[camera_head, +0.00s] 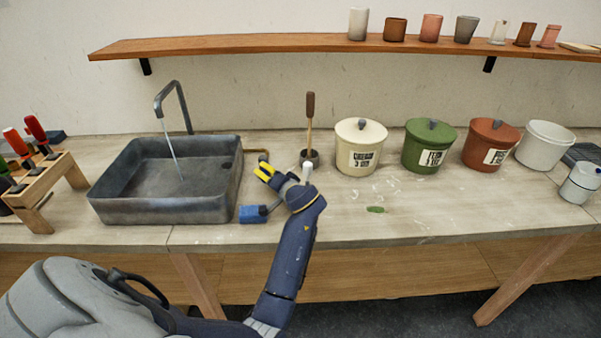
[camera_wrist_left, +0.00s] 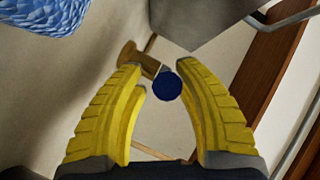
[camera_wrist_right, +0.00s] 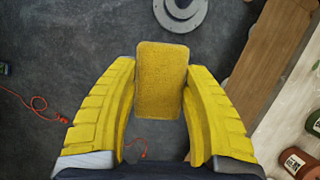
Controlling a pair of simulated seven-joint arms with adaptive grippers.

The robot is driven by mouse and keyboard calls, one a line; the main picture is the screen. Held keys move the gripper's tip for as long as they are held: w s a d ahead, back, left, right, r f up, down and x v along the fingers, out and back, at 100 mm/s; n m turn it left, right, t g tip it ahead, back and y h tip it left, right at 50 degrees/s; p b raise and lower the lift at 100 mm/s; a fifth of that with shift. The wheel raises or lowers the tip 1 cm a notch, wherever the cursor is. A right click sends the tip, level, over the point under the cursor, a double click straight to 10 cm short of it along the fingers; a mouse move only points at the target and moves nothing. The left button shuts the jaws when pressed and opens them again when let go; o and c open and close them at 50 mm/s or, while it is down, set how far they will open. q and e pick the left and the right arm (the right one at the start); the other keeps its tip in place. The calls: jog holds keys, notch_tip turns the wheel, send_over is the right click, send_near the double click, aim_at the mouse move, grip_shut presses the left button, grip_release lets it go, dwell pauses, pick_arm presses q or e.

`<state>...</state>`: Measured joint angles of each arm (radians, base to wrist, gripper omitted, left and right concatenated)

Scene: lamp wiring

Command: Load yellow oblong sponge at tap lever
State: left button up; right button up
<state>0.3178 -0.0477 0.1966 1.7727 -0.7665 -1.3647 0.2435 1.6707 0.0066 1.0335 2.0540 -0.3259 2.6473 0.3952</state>
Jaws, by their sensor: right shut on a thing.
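The yellow oblong sponge (camera_wrist_right: 161,80) is upright between the fingers of my right gripper (camera_wrist_right: 160,90), which is shut on it. It is held over the grey floor; neither it nor this gripper shows in the head view. My left gripper (camera_head: 264,172) is just right of the sink's right wall, above the counter. In the left wrist view its yellow fingers (camera_wrist_left: 162,75) are apart. A round dark blue knob (camera_wrist_left: 167,86) on a short brass piece (camera_wrist_left: 130,57), apparently the tap lever, shows between the fingertips. I cannot tell whether they touch it.
The grey sink (camera_head: 115,190) has water running from its tap spout (camera_head: 170,95). A brush (camera_head: 309,125) and lidded pots (camera_head: 361,147) stand behind. A wooden tool rack (camera_head: 45,190) is at left. The right-hand counter front is mostly clear.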

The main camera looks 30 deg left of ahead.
aim_at(266, 171)
pick_arm(q)
jog(key=shift+o, duration=0.6)
jog(key=shift+r, duration=0.1)
jog(key=shift+r, duration=0.1)
notch_tip(266, 171, up, 10)
jog(key=shift+f, duration=0.1)
jog(key=shift+c, duration=0.4)
